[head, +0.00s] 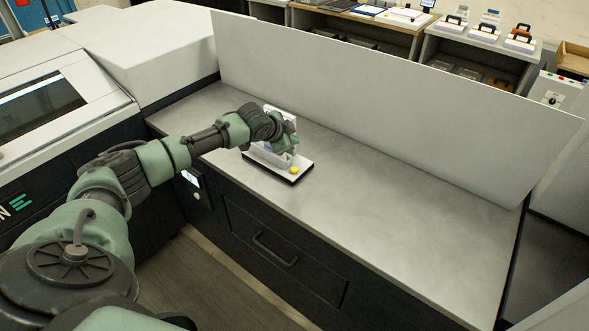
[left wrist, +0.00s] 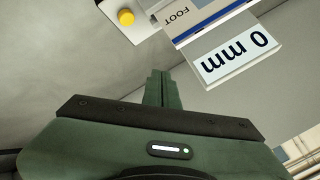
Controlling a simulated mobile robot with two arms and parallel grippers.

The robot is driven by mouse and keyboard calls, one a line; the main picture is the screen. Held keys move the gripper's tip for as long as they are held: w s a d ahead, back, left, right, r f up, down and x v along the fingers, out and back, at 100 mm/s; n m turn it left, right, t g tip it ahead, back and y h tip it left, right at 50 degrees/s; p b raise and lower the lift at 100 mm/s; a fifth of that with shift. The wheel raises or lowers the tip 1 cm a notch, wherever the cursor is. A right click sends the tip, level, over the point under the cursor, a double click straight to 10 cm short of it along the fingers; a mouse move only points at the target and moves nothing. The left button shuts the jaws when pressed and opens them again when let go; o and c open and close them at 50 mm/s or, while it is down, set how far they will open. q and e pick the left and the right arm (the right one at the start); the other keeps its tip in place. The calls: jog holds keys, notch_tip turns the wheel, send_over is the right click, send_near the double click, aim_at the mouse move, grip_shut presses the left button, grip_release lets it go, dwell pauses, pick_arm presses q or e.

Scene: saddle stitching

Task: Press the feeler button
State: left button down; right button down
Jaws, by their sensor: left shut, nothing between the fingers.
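The feeler is a small white device on a dark-edged base (head: 305,168), standing on the grey counter. Its yellow round button (head: 295,169) sits on the front part of the base. In the left wrist view the yellow button (left wrist: 126,17) is at the top, beside a display panel reading "0 mm" (left wrist: 237,55) and a "FOOT" label. My left gripper (head: 288,143) is over the device, behind the button in the head view. In the left wrist view its green fingers (left wrist: 159,88) are together and empty, apart from the button. My right gripper is not in view.
The grey counter (head: 400,220) is clear to the right of the device. A tall white panel (head: 400,95) stands along its back edge. A large white machine (head: 60,90) stands at the left. A drawer with a dark handle (head: 272,250) is in the counter's front.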

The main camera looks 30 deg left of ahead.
pick_arm(q)
jog(key=shift+f, duration=0.1)
jog(key=b, duration=0.7)
send_over(293, 171)
notch_tip(293, 171, down, 6)
jog(key=shift+a+f, duration=0.1)
jog(key=shift+f, duration=0.1)
notch_tip(293, 171, down, 2)
jog(key=shift+b, duration=0.35)
jog(key=shift+f, duration=0.1)
dwell(1.2)
jog(key=shift+f, duration=0.4)
